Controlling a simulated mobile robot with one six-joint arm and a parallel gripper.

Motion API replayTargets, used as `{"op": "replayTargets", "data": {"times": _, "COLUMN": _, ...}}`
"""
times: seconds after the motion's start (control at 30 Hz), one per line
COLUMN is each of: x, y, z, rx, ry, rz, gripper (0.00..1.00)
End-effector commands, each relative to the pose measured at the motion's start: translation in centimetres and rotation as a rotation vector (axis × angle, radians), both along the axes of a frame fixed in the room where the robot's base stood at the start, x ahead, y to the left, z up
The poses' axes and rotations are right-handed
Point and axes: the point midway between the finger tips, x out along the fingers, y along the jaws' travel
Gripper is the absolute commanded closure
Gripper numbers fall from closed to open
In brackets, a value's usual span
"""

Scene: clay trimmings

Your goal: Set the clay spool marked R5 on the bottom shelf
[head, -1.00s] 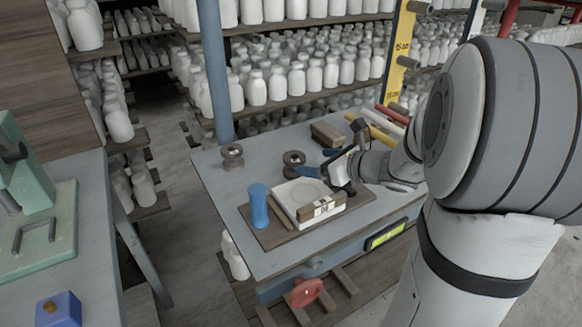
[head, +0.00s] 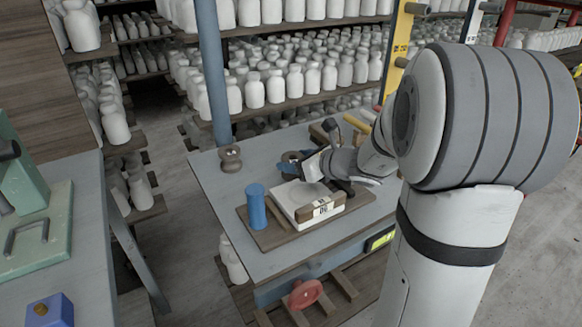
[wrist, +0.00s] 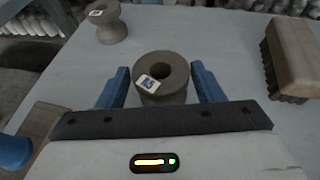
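A grey-brown clay spool (wrist: 165,75) stands upright on the table, its pale tag seeming to read R5. My gripper (wrist: 162,85) is open, with one blue finger on each side of this spool and a gap showing at both sides. In the head view my gripper (head: 308,166) partly hides the spool (head: 291,156). A second clay spool (head: 230,158) stands to the left; in the wrist view its tag (wrist: 96,13) is too small to read. A slatted wooden shelf (head: 342,283) shows low under the table.
A blue cylinder (head: 256,206) and a white block (head: 296,196) sit on a brown board (head: 277,236) in front of my gripper. A wooden brush (wrist: 293,58) lies to the right. Shelves of white bottles (head: 290,88) stand behind. Clear table lies between the spools.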

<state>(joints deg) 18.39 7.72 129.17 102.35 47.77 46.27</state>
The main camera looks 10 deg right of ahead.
Motion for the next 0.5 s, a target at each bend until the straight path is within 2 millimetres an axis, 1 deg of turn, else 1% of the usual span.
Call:
{"op": "replayTargets", "data": {"times": 0.03, "x": 0.00, "y": -0.01, "z": 0.00, "rx": 0.000, "ry": 0.000, "rz": 0.000, "gripper": 0.43}}
{"op": "replayTargets", "data": {"times": 0.07, "x": -0.01, "y": -0.02, "z": 0.01, "rx": 0.000, "ry": 0.000, "rz": 0.000, "gripper": 0.46}}
{"op": "replayTargets", "data": {"times": 0.4, "x": -0.02, "y": -0.05, "z": 0.00, "rx": 0.000, "ry": 0.000, "rz": -0.001, "gripper": 0.74}}
{"op": "replayTargets", "data": {"times": 0.5, "x": 0.00, "y": -0.06, "z": 0.06, "rx": 0.000, "ry": -0.001, "rz": -0.001, "gripper": 0.81}}
